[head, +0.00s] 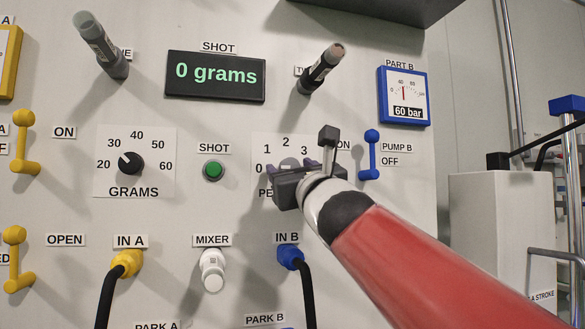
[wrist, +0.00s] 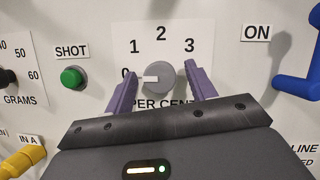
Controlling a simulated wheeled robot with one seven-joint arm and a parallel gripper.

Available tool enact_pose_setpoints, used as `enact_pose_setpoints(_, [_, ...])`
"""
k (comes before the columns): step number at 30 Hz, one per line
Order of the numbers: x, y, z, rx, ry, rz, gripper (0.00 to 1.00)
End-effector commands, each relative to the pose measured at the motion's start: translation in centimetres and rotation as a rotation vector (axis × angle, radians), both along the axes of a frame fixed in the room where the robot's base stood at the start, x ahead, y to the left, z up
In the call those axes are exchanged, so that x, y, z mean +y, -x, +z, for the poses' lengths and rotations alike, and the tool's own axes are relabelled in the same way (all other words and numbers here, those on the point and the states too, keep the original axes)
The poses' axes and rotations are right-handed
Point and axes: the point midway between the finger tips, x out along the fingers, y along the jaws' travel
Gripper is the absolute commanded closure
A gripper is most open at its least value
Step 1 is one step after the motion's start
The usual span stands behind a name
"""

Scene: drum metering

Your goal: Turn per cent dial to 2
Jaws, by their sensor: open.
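The per cent dial (wrist: 160,77) is a grey round knob on a white plate marked 0, 1, 2 and 3. Its white pointer points left, at the 0. In the wrist view my gripper (wrist: 161,88) is open, with one purple finger to the left of the dial and the other to the right. I see no contact between the fingers and the knob. In the head view my gripper (head: 292,168) hides the dial; the plate (head: 268,141) shows its 0, 1, 2 and 3 above and beside it.
The green shot button (head: 213,170) and the grams dial (head: 131,163) are to the left. The blue pump B lever (head: 371,155) is close on the right. The blue IN B connector (head: 289,257) with its black hose is below. A display (head: 216,76) reads 0 grams.

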Motion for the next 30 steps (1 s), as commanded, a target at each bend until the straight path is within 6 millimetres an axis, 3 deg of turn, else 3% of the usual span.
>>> enact_pose_setpoints(3, [0.00, 0.02, -0.04, 0.000, 0.000, 0.000, 0.46])
enact_pose_setpoints(13, [0.00, 0.03, -0.05, 0.000, 0.000, 0.000, 0.88])
enact_pose_setpoints(30, [-0.07, -0.01, -0.30, 0.026, -0.093, -0.002, 0.88])
